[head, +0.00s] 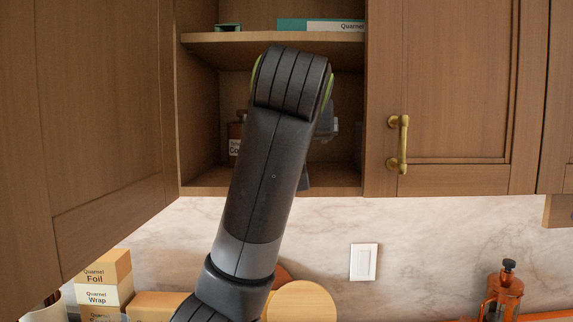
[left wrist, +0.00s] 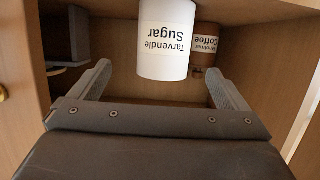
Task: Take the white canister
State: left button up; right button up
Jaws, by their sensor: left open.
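The white canister (left wrist: 166,55), labelled "Tarvendle Sugar", shows upside down in the left wrist view, inside the cabinet. My left gripper (left wrist: 158,70) is open, with one finger on each side of the canister in the picture. Gaps show between the canister and both fingers; I cannot tell how far the fingertips reach along its depth. In the head view my left arm hides the canister and most of the gripper. My right gripper is not in view.
A brown coffee canister (left wrist: 204,45) stands close to the white one; part of it shows in the head view (head: 235,135). The open cabinet door (head: 95,110) is on the left, a closed door (head: 455,90) on the right. A shelf board (head: 215,38) is above.

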pick_arm(q)
jog(key=p+x, duration=0.1)
jog(key=x, duration=0.3)
jog(key=shift+w+p, duration=0.3)
jog(key=shift+w, duration=0.15)
jog(key=shift+w+a+p, duration=0.1)
jog(key=shift+w+p, duration=0.35)
jog(key=shift+p, duration=0.1)
jog(key=x, duration=0.1)
jog(key=p+x, duration=0.2)
jog(key=shift+w+a+f, duration=0.1)
jog(key=shift+a+f, duration=0.15)
jog(key=shift+w+f, duration=0.25)
jog(key=shift+w, duration=0.2)
jog(key=shift+d, duration=0.1)
jog(key=shift+c, duration=0.6)
jog(key=c, duration=1.2)
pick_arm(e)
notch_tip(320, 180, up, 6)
